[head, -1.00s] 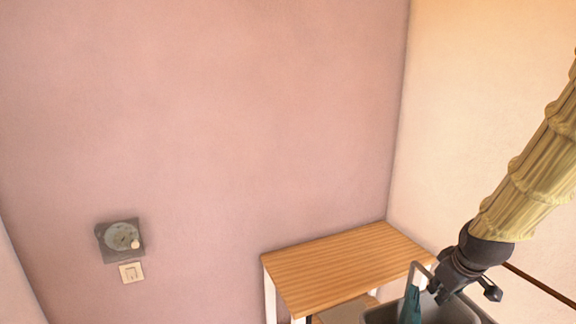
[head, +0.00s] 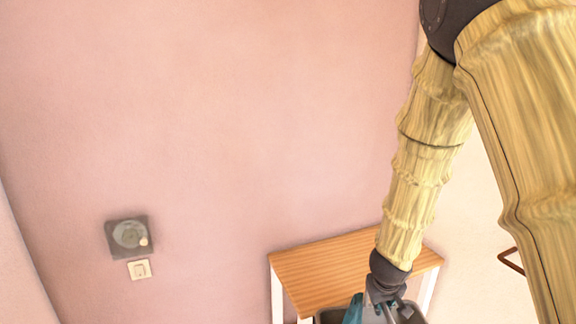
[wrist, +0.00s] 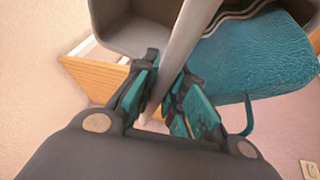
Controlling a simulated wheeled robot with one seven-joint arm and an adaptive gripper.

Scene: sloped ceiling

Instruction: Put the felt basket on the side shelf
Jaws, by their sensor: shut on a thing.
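The grey felt basket (head: 328,317) shows at the bottom edge of the head view, mostly cut off. In the wrist view the basket (wrist: 130,28) fills the top, with its pale handle (wrist: 183,45) running between my fingers. My gripper (wrist: 166,90) is shut on that handle; it also shows in the head view (head: 380,308). A teal item (wrist: 262,52) lies in or against the basket. The side shelf (head: 320,268), with a wooden top and white legs, stands against the pink wall. The basket appears in front of it; its height relative to the top is unclear.
The visible wooden top is bare, though my arm and the basket hide part of it. A grey square fixture (head: 130,237) and a switch (head: 139,269) are on the wall at left. A brown bar (head: 511,261) is at the right wall.

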